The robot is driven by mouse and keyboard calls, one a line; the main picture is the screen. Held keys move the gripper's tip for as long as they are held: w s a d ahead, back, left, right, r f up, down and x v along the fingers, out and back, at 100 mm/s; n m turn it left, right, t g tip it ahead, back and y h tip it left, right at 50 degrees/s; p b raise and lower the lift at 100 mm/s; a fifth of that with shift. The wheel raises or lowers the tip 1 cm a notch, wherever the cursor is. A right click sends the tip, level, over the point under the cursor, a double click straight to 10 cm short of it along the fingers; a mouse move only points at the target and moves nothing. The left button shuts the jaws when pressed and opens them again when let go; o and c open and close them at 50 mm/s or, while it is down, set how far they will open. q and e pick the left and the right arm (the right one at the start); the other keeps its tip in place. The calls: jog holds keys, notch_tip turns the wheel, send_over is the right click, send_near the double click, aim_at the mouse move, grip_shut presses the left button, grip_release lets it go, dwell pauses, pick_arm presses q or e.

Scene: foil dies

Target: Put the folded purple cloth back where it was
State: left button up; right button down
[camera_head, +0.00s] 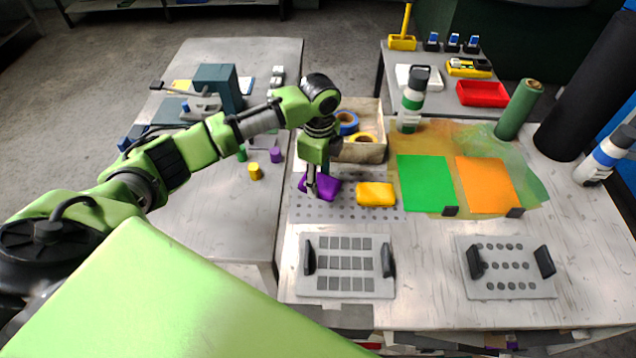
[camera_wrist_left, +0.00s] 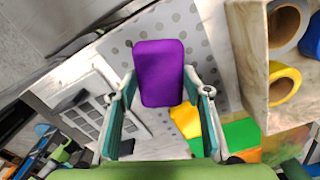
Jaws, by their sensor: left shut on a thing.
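The folded purple cloth (camera_head: 328,186) is at the left end of the dotted grey mat (camera_head: 345,211), beside a folded yellow cloth (camera_head: 376,194). My left gripper (camera_head: 312,192) points down at the purple cloth and is shut on it. In the left wrist view the purple cloth (camera_wrist_left: 160,70) shows between the two fingers (camera_wrist_left: 160,125), with the dotted mat (camera_wrist_left: 197,50) behind it. I cannot tell whether the cloth touches the mat. My right gripper is out of view.
A wooden box (camera_head: 364,151) with blue and yellow tape rolls stands just behind the gripper. Green (camera_head: 426,184) and orange (camera_head: 487,185) sheets lie to the right. Two grey plates with black handles, one with squares (camera_head: 345,303) and one with dots (camera_head: 510,287), lie in front.

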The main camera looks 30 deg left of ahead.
aim_at(318, 180)
pick_arm(q)
jog(key=f, duration=0.3)
jog(key=shift+a+f, duration=0.15)
jog(key=shift+a, duration=0.05)
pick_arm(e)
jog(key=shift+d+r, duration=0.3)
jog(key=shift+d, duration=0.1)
pick_arm(q)
jog(key=shift+f, duration=0.1)
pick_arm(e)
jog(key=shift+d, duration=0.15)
pick_arm(q)
jog(key=o, duration=1.1)
jog(key=shift+c, duration=0.2)
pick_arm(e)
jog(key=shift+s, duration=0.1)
pick_arm(q)
notch_tip(318, 180, up, 12)
jog(key=shift+r+b, duration=0.15)
jog(key=shift+b, duration=0.7)
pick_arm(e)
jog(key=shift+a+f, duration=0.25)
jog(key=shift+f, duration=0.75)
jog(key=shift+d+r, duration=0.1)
